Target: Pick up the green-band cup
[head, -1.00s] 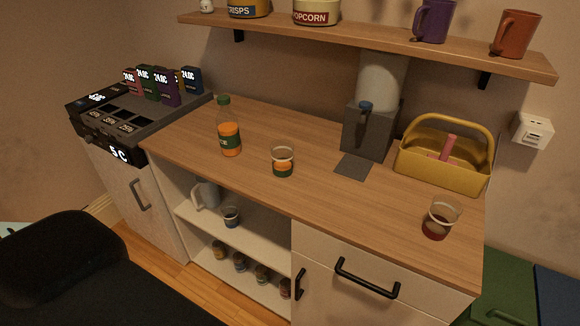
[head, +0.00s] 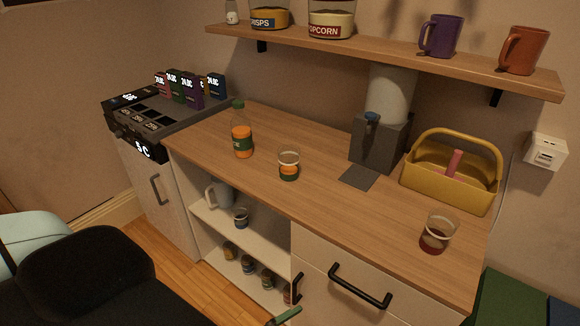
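A similar clear cup with a red band (head: 437,233) stands at the counter's right end. A cup with a dark band (head: 241,217) is on the open shelf below. Neither gripper can be made out. A small green and dark piece (head: 284,317) shows at the bottom edge; I cannot tell what it is.
A grey dispenser (head: 378,143) and a yellow basket (head: 450,190) stand behind the cups. A wall shelf (head: 390,50) with mugs and jars hangs above. A dark chair (head: 80,270) is at lower left. Counter between the two cups is mostly clear.

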